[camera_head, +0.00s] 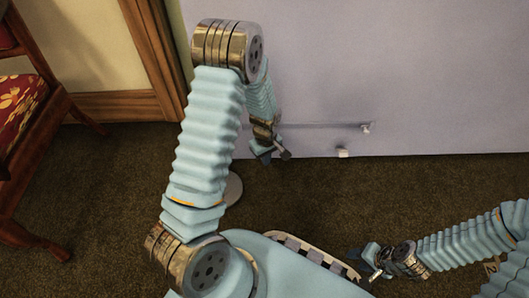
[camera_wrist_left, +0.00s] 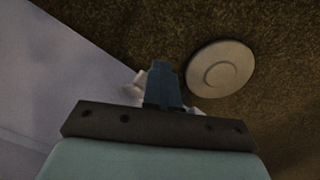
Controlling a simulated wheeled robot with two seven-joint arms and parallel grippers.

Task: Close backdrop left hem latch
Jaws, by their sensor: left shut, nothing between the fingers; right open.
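The pale lavender backdrop (camera_head: 420,70) hangs at the back, its lower edge just above the carpet. A thin bar (camera_head: 325,125) runs along its lower part. A small white fitting (camera_head: 367,128) sits at the bar's right end, and a white block (camera_head: 343,153) is at the bottom edge. My left gripper (camera_head: 275,155) is at the backdrop's lower left, shut and empty. In the left wrist view its fingers (camera_wrist_left: 168,83) partly cover a small white piece (camera_wrist_left: 136,82), perhaps the left latch; its state cannot be told. My right gripper (camera_head: 368,264) is open, low at the front, away from the backdrop.
A pale round disc (camera_head: 235,188) lies on the carpet, partly behind my left arm; it also shows in the left wrist view (camera_wrist_left: 220,68). A wooden chair (camera_head: 35,120) stands at the left, near a wooden door frame (camera_head: 150,50). The carpet at centre right is clear.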

